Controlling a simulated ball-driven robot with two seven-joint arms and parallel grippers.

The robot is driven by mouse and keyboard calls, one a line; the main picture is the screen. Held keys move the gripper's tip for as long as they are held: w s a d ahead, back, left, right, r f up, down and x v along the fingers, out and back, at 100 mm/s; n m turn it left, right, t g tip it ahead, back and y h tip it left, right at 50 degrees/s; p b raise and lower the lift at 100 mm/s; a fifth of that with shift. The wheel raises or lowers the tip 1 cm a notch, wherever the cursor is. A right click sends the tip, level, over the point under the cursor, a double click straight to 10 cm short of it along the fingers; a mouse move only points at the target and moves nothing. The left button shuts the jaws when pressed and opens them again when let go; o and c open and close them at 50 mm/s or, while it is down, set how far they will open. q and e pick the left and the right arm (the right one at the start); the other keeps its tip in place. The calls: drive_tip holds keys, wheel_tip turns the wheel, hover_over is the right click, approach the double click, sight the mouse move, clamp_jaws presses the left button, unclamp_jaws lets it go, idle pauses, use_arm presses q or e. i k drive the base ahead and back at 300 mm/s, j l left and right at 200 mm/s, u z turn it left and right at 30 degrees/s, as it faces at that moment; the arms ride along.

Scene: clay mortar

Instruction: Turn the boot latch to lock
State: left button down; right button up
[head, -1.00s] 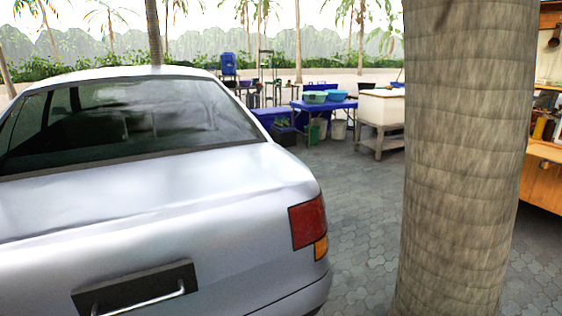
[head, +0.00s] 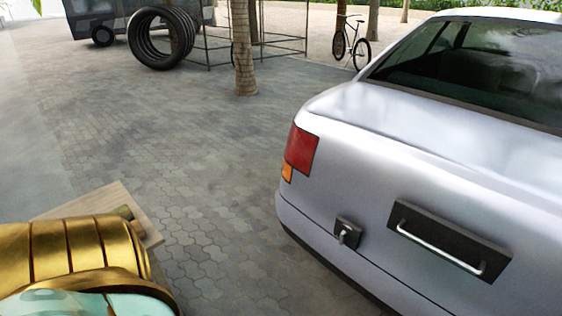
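The boot latch (head: 346,233) shows in the head view as a small dark square plate with a silver turn handle. It sits on the rear of the silver car (head: 420,145), below and right of the red tail light (head: 300,149). To its right is a larger dark plate with a long silver bar handle (head: 440,249). The latch handle appears to hang downward; whether it is locked cannot be told. Neither of my grippers is in view.
A gold ribbed object (head: 70,250) and a wooden board (head: 100,205) are close at the lower left. Paving (head: 190,150) left of the car is open. A palm trunk (head: 243,50), stacked tyres (head: 160,38) and a bicycle (head: 351,42) stand farther back.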

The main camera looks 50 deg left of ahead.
sight(342, 237)
drive_tip(key=u, duration=1.05)
